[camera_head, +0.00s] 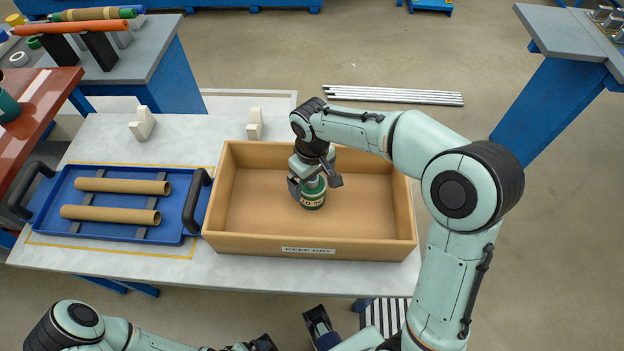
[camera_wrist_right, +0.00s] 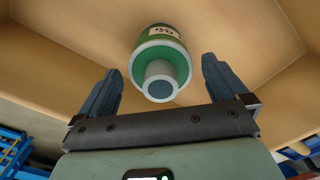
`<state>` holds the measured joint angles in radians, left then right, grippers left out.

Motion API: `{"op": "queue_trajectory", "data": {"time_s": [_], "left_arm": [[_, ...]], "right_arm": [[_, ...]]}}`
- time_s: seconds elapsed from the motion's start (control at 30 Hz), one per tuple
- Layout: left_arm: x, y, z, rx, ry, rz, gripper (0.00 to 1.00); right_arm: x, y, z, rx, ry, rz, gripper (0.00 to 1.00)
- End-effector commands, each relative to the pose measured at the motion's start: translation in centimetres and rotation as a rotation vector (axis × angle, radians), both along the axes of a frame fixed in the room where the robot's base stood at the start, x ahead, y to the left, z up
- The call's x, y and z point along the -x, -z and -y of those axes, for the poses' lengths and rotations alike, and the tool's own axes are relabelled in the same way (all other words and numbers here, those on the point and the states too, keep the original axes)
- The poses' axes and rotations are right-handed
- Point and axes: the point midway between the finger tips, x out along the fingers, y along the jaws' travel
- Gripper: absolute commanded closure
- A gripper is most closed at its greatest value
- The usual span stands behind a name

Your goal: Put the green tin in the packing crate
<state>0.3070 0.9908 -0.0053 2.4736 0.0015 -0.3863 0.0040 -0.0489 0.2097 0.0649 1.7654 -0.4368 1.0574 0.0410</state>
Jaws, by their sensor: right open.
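The green tin (camera_head: 313,199) is inside the packing crate (camera_head: 262,240), a cardboard-brown open box labelled KEEP DRY, right of its left wall. It seems to stand upright on the crate floor. My right gripper (camera_head: 314,183) is above it, inside the crate, with its fingers spread. In the right wrist view the green tin (camera_wrist_right: 162,48), with a pale label and a grey knob, lies beyond the open fingers, and a gap shows on each side of the knob.
A blue tray (camera_head: 120,171) with two cardboard tubes (camera_head: 110,215) stands left of the crate on the pale table. Two white blocks (camera_head: 142,124) stand behind. Metal rods (camera_head: 395,96) lie on the floor beyond. The crate's right half is empty.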

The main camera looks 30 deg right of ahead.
Motion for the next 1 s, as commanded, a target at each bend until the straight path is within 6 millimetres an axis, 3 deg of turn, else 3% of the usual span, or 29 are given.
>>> {"op": "queue_trajectory", "data": {"time_s": [0.3,0.5,0.7,1.0], "left_arm": [[-0.3,-1.2,0.0,0.0,0.0,0.003,0.0],[-0.4,-1.7,0.0,0.0,0.001,0.005,0.0],[-0.5,-1.8,0.0,0.0,0.0,0.006,0.0],[-0.5,-1.8,0.0,0.0,0.0,0.006,0.0]], "right_arm": [[-0.1,-7.0,-0.1,-0.001,-0.002,0.006,0.0],[-0.1,-10.1,-0.1,-0.001,-0.001,0.004,0.0],[0.0,-11.1,-0.1,-0.001,-0.001,0.001,0.0],[0.0,-11.1,-0.1,-0.001,-0.001,0.001,0.0]]}}
